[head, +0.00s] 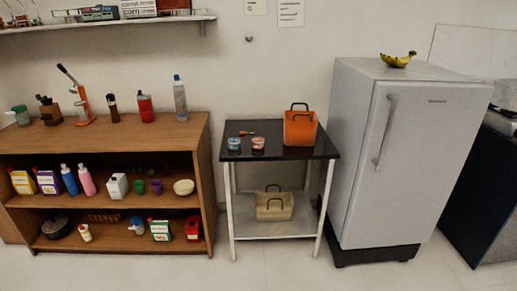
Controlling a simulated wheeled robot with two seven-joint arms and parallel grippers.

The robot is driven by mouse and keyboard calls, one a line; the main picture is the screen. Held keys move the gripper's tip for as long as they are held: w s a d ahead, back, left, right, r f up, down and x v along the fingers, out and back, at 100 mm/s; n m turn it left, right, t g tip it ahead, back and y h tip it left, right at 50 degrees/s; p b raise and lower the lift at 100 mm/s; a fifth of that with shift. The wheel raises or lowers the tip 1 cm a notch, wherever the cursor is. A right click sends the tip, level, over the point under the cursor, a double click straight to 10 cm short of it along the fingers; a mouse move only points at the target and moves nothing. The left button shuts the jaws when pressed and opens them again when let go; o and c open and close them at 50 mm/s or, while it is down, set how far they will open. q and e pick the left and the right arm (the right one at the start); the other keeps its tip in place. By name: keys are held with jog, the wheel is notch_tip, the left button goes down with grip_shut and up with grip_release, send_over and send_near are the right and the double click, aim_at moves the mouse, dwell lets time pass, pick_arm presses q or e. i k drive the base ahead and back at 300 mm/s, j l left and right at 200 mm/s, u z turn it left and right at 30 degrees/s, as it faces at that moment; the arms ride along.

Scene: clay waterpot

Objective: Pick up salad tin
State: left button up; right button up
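Two small tins stand side by side on the black top of a small table (285,153). The left tin (234,144) is bluish, and the right tin (258,143) is reddish with some blue. Their labels are too small to read, so I cannot tell which is the salad tin. Neither of my grippers shows in the head view.
An orange container (300,129) with dark handles stands right of the tins. A small orange-and-dark object (246,133) lies behind them. A beige basket (273,206) is on the lower shelf. A wooden shelf unit (110,142) stands left, a fridge (420,150) right. Floor shows in front.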

aim_at(234, 143)
jog(key=i+u, duration=0.2)
jog(key=i, duration=0.65)
